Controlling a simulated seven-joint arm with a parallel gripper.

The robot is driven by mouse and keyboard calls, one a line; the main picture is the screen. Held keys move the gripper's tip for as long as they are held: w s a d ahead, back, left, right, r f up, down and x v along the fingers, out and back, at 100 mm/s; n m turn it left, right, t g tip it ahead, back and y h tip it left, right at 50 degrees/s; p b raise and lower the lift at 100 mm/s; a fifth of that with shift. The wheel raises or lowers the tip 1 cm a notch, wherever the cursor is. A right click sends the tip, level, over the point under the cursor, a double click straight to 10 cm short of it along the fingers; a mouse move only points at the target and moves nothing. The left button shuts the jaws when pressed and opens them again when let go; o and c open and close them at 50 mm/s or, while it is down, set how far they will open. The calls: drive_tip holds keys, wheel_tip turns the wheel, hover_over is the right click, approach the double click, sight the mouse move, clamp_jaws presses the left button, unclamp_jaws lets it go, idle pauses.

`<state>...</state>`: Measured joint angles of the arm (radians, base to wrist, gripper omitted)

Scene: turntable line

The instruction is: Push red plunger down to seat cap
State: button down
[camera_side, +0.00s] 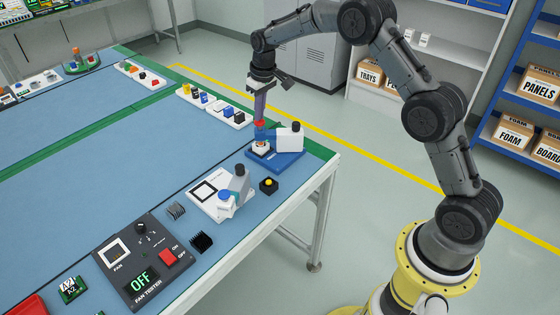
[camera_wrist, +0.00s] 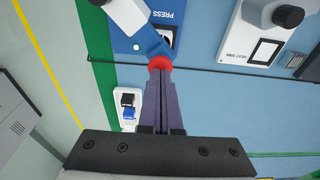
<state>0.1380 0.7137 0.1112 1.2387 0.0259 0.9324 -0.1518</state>
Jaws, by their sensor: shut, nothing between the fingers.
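The red plunger (camera_side: 259,124) sits at the top of the blue press arm, on the blue press (camera_side: 285,160) at the table's right corner. In the wrist view the plunger (camera_wrist: 160,62) shows as a round red top just beyond my fingertips. My gripper (camera_side: 260,118) points down, shut and empty, with its tips (camera_wrist: 160,72) over the plunger. They look touching or nearly so; I cannot tell which. A small white and orange-brown piece (camera_side: 261,146) is under the plunger on the press base. Whether a cap is seated there is too small to tell.
A white and black block (camera_side: 291,136) stands on the press beside the plunger. A white parts tray (camera_side: 214,107) is behind.

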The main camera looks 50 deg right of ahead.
drive_tip(key=shift+r, duration=1.75)
wheel_tip(320, 180, up, 13)
drive_tip(key=s+a+t, duration=0.2)
drive_tip(key=s, duration=0.1)
drive_tip(key=s+a+r+t, duration=0.2)
drive_tip(key=s+a+r, duration=0.1)
drive_tip(key=s+r, duration=0.75)
drive_tip(key=s+a+f, duration=0.1)
drive_tip(key=s+a, duration=0.1)
drive_tip(key=s, duration=1.4)
drive_tip(key=s+f, duration=1)
drive_tip(key=s, duration=0.1)
drive_tip(key=shift+s+a, duration=0.2)
drive_tip(key=shift+a, duration=0.05)
